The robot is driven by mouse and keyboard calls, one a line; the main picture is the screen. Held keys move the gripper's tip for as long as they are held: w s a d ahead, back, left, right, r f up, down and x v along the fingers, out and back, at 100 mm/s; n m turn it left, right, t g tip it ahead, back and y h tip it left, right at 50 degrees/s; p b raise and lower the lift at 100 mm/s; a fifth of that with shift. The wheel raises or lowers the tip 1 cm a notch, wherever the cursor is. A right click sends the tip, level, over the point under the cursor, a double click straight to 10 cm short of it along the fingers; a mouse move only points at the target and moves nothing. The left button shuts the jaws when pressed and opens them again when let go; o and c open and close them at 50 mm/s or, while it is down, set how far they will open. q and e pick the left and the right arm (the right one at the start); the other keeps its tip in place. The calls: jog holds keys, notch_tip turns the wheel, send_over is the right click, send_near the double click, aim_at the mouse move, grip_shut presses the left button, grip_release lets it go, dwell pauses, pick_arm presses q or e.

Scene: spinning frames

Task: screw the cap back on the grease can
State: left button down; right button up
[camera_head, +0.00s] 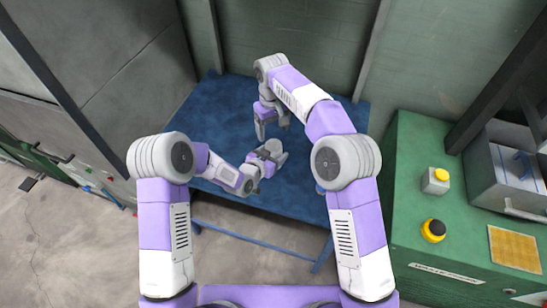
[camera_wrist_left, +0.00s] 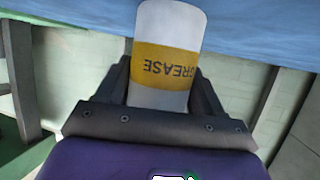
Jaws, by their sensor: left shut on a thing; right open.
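The grease can (camera_wrist_left: 166,58) is white with a yellow band lettered "GREASE". In the left wrist view it stands between the dark fingers of my left gripper (camera_wrist_left: 165,82), which is shut on it, and its lettering reads upside down. In the head view my left gripper (camera_head: 276,156) is over the front part of the blue table; the can is too small and covered to make out clearly there. My right gripper (camera_head: 271,127) is open just behind it, fingers pointing down. I cannot make out the cap in either view.
The blue table (camera_head: 205,110) has bare room to the left and behind. A green cabinet (camera_head: 410,215) at the right carries a grey box with a yellow button (camera_head: 438,180), a yellow-and-black round object (camera_head: 433,230) and a grey metal box (camera_head: 500,170). A wall closes the back.

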aim_at(273, 145)
jog(key=n, duration=2.1)
jog(key=shift+w+d+r+n, duration=0.1)
jog(key=shift+w+r+n, duration=0.05)
jog(key=shift+r+n, duration=0.2)
jog(key=shift+f, duration=0.2)
jog(key=shift+f, duration=3.9)
jog(key=shift+c, duration=0.4)
